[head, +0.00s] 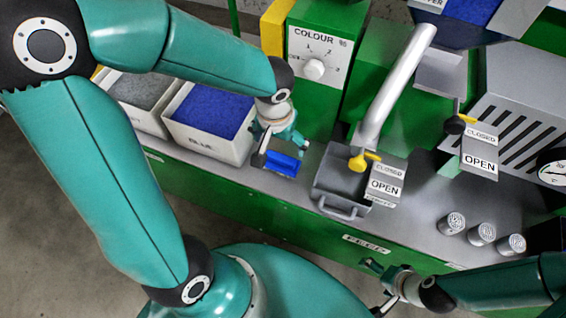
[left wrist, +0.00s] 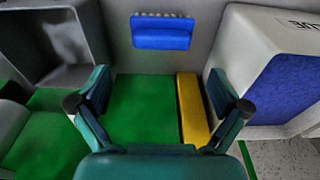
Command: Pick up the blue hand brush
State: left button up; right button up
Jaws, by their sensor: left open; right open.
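The blue hand brush (head: 283,164) lies on the grey ledge, between the bin of blue granules and the metal drawer. In the left wrist view the brush (left wrist: 161,35) shows as a blue block with a row of pale bristles along its upper edge. My left gripper (head: 281,146) is just above and behind the brush in the head view, open and empty. In the left wrist view its fingers (left wrist: 160,105) are spread wide and the brush is beyond them, apart from both. My right gripper (head: 377,286) is open and empty at the lower right, away from the brush.
The white blue-granule bin (head: 212,142) stands close left of the brush; a grey-granule bin (head: 143,113) is beyond it. The metal drawer (head: 338,187) and slanted pipe (head: 397,85) are to the right. Several metal canisters (head: 482,234) stand farther right on the ledge.

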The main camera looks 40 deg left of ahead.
aim_at(281, 156)
pick_arm(q)
jog(key=f, duration=0.4)
jog(key=shift+w+a+f+b, duration=0.1)
jog(key=shift+w+f+b, duration=0.1)
jog(key=shift+f+b, duration=0.2)
jog(key=f, duration=0.2)
jog(key=w+f+b, duration=0.1)
jog(key=f, duration=0.1)
jog(key=shift+a+f, duration=0.2)
jog(key=shift+f, duration=0.1)
jog(key=c, duration=1)
jog(key=shift+o, duration=0.2)
jog(key=shift+r, duration=0.2)
jog(key=shift+r+p, duration=0.35)
jog(key=shift+r, duration=0.2)
notch_tip(281, 156, up, 19)
jog(key=p, duration=0.4)
jog(key=shift+f, duration=0.15)
